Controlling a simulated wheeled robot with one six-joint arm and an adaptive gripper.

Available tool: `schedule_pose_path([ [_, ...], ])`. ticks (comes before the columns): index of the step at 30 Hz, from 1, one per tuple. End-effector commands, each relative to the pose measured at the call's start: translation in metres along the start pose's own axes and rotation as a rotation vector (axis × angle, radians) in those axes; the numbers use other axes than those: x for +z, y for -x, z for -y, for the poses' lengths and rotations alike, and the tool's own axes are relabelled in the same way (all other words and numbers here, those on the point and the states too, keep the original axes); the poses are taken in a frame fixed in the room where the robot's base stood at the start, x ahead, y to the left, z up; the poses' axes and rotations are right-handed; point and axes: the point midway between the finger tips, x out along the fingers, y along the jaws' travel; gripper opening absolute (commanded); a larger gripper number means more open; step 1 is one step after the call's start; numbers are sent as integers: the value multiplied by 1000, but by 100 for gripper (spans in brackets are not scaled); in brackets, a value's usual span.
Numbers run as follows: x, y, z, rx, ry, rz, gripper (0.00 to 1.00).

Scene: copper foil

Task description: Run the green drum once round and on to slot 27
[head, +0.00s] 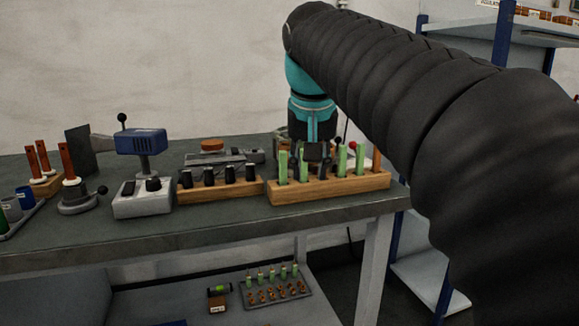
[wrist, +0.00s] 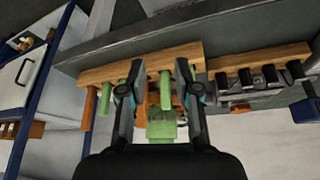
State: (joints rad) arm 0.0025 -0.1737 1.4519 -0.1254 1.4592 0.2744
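No drum with numbered slots can be made out for certain. In the wrist view a light green block-like part (wrist: 162,128) shows below and between my fingers, with an orange piece beside it; I cannot tell whether it belongs to the drum. My gripper (wrist: 158,66) is open, its two dark fingers well apart over a wooden rack (wrist: 90,74). A green handle (wrist: 165,90) in the rack lies between the fingers, nearer the right one, with no visible grip on it. In the head view my gripper (head: 316,152) is at the rack (head: 330,187), partly hidden by the green handles.
A second wooden rack with black knobs (head: 220,188) stands to the left, beside a grey-and-blue device (head: 140,142). A red ball knob (head: 353,145) shows behind the handles. A tray of small pegs (head: 275,291) lies on the lower shelf. The front bench strip is clear.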

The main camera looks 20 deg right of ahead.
Motion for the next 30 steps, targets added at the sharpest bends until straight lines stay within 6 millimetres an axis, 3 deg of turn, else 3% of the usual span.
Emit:
schedule_pose_path([
  [13, -7, 0, 5, -14, 40, -35, 32],
  [17, -4, -30, 11, -30, 91, -36, 32],
  [23, 33, -75, 13, -57, 166, -27, 32],
  [30, 122, -125, 5, -97, 240, -27, 32],
])
